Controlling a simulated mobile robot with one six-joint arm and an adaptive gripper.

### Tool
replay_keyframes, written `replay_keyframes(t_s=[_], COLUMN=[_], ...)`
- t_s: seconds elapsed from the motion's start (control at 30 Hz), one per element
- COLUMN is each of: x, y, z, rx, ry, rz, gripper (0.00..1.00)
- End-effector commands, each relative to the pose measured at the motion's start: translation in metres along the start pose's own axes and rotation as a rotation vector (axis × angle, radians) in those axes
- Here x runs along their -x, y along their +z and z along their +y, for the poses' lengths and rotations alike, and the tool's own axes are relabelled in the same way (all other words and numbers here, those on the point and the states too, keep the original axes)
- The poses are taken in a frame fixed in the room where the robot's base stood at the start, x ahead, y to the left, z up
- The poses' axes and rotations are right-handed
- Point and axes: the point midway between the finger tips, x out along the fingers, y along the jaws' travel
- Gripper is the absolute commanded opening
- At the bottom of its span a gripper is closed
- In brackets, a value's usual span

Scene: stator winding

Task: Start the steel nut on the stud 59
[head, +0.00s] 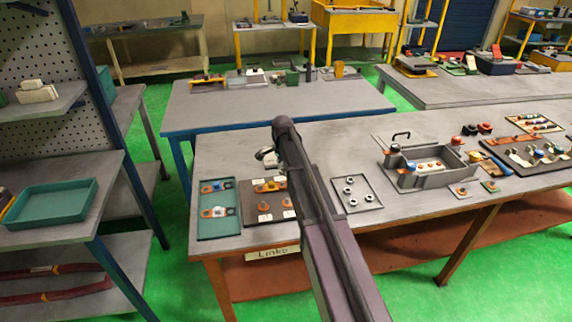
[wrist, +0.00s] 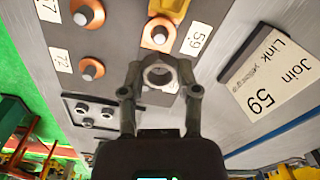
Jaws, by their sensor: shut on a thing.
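My gripper (wrist: 158,82) is shut on a steel nut (wrist: 158,75), gripping it from both sides with its hole showing. In the wrist view, the stud 59 (wrist: 160,35) stands just beyond the nut, in an orange-copper ring beside the label 59 (wrist: 196,38). The nut appears apart from the stud and off to its side; its height above the board is hard to tell. In the head view, my gripper (head: 268,157) is over the back of the dark terminal board (head: 258,215), and my arm hides part of the board. The nut is too small to make out there.
Other studs with copper rings (wrist: 92,68) stand nearby on the board. A plate with several nuts (head: 357,193) lies to its right. A teal tray with links (head: 219,228) lies to its left. A card reading Join Link 59 (wrist: 268,88) is beside the board.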

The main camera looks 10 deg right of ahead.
Motion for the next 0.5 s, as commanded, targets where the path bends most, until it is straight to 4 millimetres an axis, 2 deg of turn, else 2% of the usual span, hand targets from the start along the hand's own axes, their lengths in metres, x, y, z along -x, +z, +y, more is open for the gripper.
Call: replay_keyframes(t_s=[0.5], x=[0.005], y=[0.013], z=[-0.005], rx=[0.043], ry=[0.000], rz=[0.000], gripper=[0.04])
